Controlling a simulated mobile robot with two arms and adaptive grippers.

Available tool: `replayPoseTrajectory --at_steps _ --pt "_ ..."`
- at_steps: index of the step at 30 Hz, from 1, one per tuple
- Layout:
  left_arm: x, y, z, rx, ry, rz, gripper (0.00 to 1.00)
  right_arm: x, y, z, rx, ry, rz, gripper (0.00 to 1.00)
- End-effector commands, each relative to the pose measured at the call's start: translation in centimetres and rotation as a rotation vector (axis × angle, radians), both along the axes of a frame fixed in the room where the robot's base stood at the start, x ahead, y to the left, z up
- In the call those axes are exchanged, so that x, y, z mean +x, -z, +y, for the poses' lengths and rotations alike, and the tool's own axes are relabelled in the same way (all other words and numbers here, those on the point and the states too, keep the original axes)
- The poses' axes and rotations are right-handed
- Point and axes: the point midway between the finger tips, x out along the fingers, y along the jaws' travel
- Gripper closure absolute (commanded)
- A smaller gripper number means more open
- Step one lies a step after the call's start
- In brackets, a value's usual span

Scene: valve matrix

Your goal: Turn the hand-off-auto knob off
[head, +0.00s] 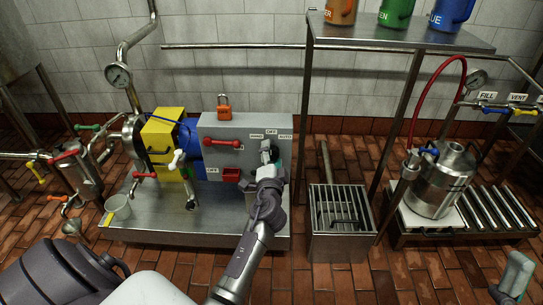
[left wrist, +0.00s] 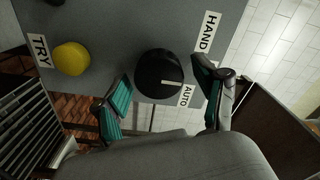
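The black round hand-off-auto knob (left wrist: 160,75) is on the grey control panel (head: 225,130). Its white mark points right in the left wrist view, between the HAND label (left wrist: 208,32) and the AUTO label (left wrist: 187,95); I cannot tell its exact setting. The OFF label (head: 271,132) shows in the head view. My left gripper (head: 270,155) is at the panel's right side. In the left wrist view its teal fingers (left wrist: 164,88) are apart, with the knob seen between them and contact unclear. My right gripper (head: 515,277) is low at the far right, partly visible.
A yellow button (left wrist: 72,58) sits by the TRY label. A shelf (head: 400,35) and a grated drain box (head: 340,215) stand to the right.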

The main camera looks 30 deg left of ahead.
Motion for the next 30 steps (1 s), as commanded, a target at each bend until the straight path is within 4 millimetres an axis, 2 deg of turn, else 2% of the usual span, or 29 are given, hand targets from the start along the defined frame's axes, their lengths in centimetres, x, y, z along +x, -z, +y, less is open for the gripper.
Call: replayPoseTrajectory --at_steps 10,21,25,30 --pt "-0.5 0.1 -0.2 -0.001 -0.001 0.002 0.26 0.0 0.1 0.0 -0.002 0.0 0.0 0.26" --pt "-5.3 0.2 -3.3 -0.004 0.0 0.003 0.26 0.0 0.1 0.0 -0.001 -0.001 0.001 0.26" --pt "-6.2 0.1 -3.8 -0.001 0.0 0.002 0.26 0.0 0.1 0.0 0.0 0.0 0.001 0.26" --pt "-6.4 0.1 -3.9 -0.001 0.0 0.001 0.26 0.0 0.0 0.0 0.0 -0.001 0.001 0.26"
